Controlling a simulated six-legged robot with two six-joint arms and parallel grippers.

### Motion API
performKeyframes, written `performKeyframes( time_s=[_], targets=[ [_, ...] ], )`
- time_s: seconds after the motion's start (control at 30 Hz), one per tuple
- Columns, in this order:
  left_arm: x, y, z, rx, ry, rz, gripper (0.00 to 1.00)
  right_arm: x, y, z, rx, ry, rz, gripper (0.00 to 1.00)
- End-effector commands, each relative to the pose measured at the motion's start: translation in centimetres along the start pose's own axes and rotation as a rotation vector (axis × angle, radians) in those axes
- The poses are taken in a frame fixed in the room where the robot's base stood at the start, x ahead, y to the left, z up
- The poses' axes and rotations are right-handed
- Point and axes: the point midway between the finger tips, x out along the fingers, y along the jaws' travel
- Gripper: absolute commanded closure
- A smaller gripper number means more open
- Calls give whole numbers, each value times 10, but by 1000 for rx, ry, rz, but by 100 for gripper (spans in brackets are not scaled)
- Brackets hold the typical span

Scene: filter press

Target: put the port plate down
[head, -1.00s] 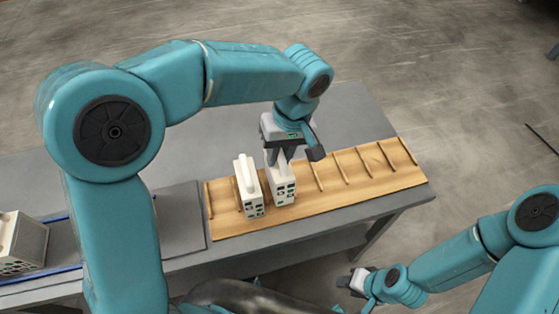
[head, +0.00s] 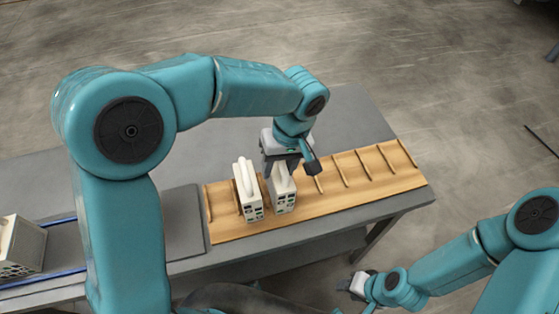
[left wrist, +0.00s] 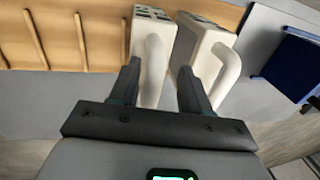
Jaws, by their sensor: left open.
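The port plate (head: 284,195) is a white upright block with a handle on top and small green and dark ports on its face. It stands on the wooden slatted rack (head: 340,197). My left gripper (head: 282,166) is above it, with its fingers open on either side of the handle. In the left wrist view the handle (left wrist: 154,68) lies between the two fingers (left wrist: 157,88). A similar white plate (head: 248,195) stands just left of it on the rack, and its handle also shows in the wrist view (left wrist: 224,70). My right gripper (head: 354,286) is away from the rack, low in the picture.
The rack lies on a grey table (head: 345,112); its slots to the right are empty. At far left a white block (head: 22,245) sits by blue rails (head: 62,220). The neighbouring plate is close beside my left gripper.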

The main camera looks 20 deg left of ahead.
Motion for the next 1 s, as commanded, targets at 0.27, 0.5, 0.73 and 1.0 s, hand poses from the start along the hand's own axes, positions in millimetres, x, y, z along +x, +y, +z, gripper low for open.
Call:
performKeyframes(
  time_s=[0.27, 0.5, 0.73, 1.0],
  targets=[
    [-43, 1, -1, 0, 4, 5, 52, -3, -1, 0, 0, 0, 0, 57],
    [-97, 0, 0, 0, 3, 4, 52, -7, -2, 0, 0, 0, 0, 57],
    [-121, 0, 0, 0, 2, 1, 52, -9, -3, 0, 0, 0, 0, 57],
    [-123, 0, 0, 0, 1, 0, 52, -9, -3, 0, 0, 0, 0, 57]
  ],
)
